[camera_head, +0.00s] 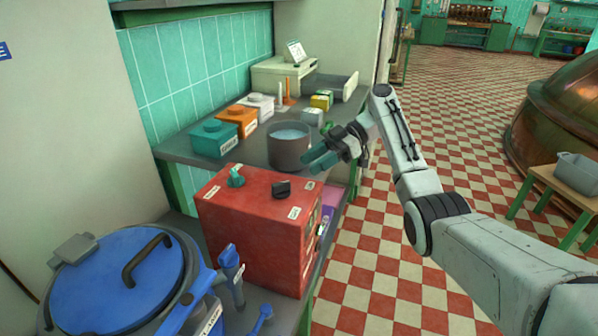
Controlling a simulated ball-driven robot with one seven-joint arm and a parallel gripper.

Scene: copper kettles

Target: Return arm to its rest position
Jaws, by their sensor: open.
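My gripper (318,161) is open, its teal fingers pointing left, just right of a grey-brown pot (289,151) on the counter. The pot holds something bluish like water. The fingers overlap the pot's right edge in this view; I cannot tell whether they touch it. Nothing shows between the fingers. My arm comes in from the lower right, rises and bends down to the counter.
A red box (251,233) with knobs stands nearer, and a blue lidded vessel (118,280) at lower left. Teal (214,139) and orange (241,118) boxes line the wall. A copper kettle (565,115) and a grey bin (577,174) are right. The checkered floor is clear.

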